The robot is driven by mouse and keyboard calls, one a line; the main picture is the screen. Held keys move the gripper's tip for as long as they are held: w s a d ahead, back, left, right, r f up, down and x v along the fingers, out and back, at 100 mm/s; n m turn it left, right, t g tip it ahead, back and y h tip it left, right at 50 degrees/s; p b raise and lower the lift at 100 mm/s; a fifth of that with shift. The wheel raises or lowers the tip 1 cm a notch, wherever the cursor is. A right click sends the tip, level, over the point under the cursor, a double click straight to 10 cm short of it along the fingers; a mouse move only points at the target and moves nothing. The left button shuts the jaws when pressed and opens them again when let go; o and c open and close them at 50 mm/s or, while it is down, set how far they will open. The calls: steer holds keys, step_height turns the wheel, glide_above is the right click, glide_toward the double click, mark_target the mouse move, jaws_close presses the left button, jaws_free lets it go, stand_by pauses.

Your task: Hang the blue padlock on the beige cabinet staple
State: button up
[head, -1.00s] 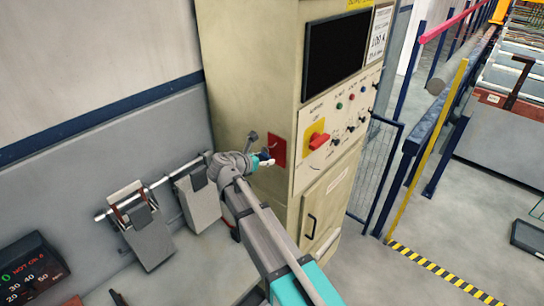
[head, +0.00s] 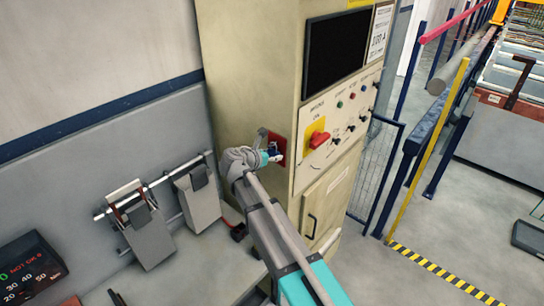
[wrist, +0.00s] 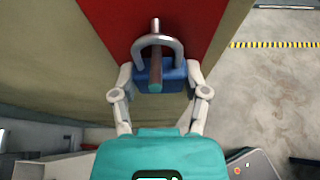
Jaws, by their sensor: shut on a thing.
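The blue padlock (wrist: 160,77) is between the fingers of my gripper (wrist: 160,92) in the wrist view, its grey shackle pointing up toward the red plate (wrist: 150,12). A rod-like staple (wrist: 156,70) stands out from the plate and lines up with the shackle's opening. The two overlap, but I cannot tell whether the rod passes through the shackle. In the head view, my gripper (head: 270,157) is shut on the small blue padlock (head: 275,148), close to the red plate on the beige cabinet (head: 235,70). The staple is hard to make out there.
A red rotary switch (head: 318,138) on a yellow plate and several knobs are just right of the red plate. A rail (head: 160,180) with grey hanging boxes is at left. Blue posts and a yellow rail (head: 428,150) stand at right, with open floor between.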

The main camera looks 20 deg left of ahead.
steer(key=shift+f, duration=0.15)
steer(key=o, duration=1.2)
